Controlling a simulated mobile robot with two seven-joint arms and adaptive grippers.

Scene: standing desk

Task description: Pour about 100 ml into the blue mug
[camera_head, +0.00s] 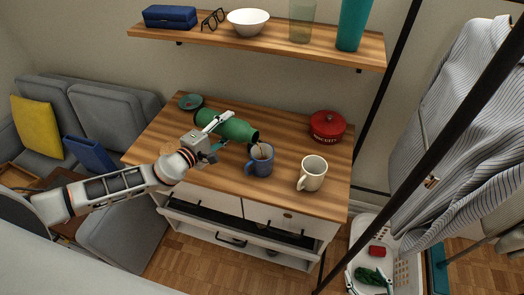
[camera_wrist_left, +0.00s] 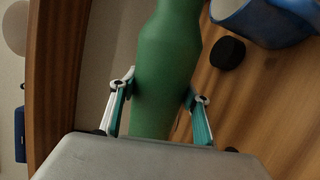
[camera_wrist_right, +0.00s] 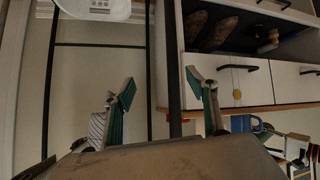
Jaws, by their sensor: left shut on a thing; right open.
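A green bottle (camera_head: 237,129) lies tilted in my left gripper (camera_head: 212,134), its dark mouth pointing down to the right. The mouth is at the rim of the blue mug (camera_head: 262,166), which stands upright on the wooden desk. Something brownish shows at the mug's opening; I cannot tell whether it is a stream. The left wrist view shows the fingers on both sides of the bottle (camera_wrist_left: 166,70), with part of the blue mug (camera_wrist_left: 262,22) at top right. My right gripper (camera_wrist_right: 160,84) is open and empty, beside the desk.
A cream mug (camera_head: 311,175) stands right of the blue mug, and a red lidded pot (camera_head: 326,126) behind. A shelf (camera_head: 240,37) runs above; a drawer is open.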

